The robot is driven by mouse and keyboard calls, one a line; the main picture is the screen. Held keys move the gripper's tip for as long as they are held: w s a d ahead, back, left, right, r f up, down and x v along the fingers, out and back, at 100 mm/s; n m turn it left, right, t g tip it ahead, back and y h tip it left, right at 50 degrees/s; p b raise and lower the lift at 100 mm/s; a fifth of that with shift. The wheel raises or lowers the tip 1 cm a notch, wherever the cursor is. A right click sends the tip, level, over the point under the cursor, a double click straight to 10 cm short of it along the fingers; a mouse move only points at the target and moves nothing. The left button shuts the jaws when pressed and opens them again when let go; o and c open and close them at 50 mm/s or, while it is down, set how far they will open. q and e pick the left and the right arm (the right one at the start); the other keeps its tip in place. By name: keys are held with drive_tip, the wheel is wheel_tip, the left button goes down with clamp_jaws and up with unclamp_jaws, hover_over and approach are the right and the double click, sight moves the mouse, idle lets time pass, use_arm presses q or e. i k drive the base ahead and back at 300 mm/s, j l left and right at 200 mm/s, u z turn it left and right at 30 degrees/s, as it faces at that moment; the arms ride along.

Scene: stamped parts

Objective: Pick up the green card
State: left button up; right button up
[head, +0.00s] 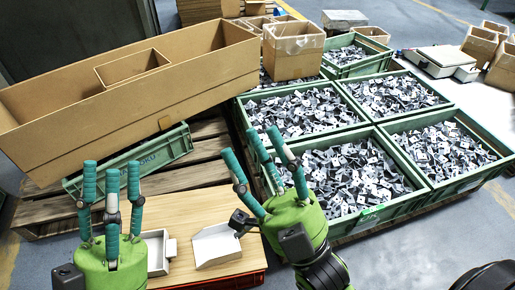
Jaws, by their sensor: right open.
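A small green card (370,214) is on the front wall of the near middle green crate (400,206), which is full of metal parts. My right gripper (253,148) is open and empty, to the left of the card and apart from it, with its teal fingers pointing up and away over the crate's left side. My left gripper (111,172) is further left, its teal fingers upright, spread and empty.
Several green crates of stamped metal parts (305,110) fill the middle and right. A long cardboard box (130,115) lies at left. A white tray (216,246) sits on a wooden board (190,212) between my grippers. Grey floor is free at front right.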

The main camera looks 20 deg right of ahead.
sight(369, 215)
drive_tip(key=z, duration=1.7)
drive_tip(key=l+u, duration=0.1)
drive_tip(key=u, duration=0.25)
drive_tip(key=i+l+u, duration=0.1)
drive_tip(key=u, duration=0.25)
drive_tip(key=l+u, duration=0.2)
drive_tip(key=u, duration=0.15)
drive_tip(key=l+u, duration=0.15)
drive_tip(key=l, duration=0.45)
drive_tip(key=l+u, duration=0.15)
drive_tip(key=l, duration=0.45)
drive_tip(key=k+l+u, duration=0.15)
drive_tip(key=l, duration=0.45)
drive_tip(key=l+u, duration=0.1)
drive_tip(key=l, duration=0.55)
drive_tip(key=k+l+u, duration=0.15)
drive_tip(key=l, duration=0.4)
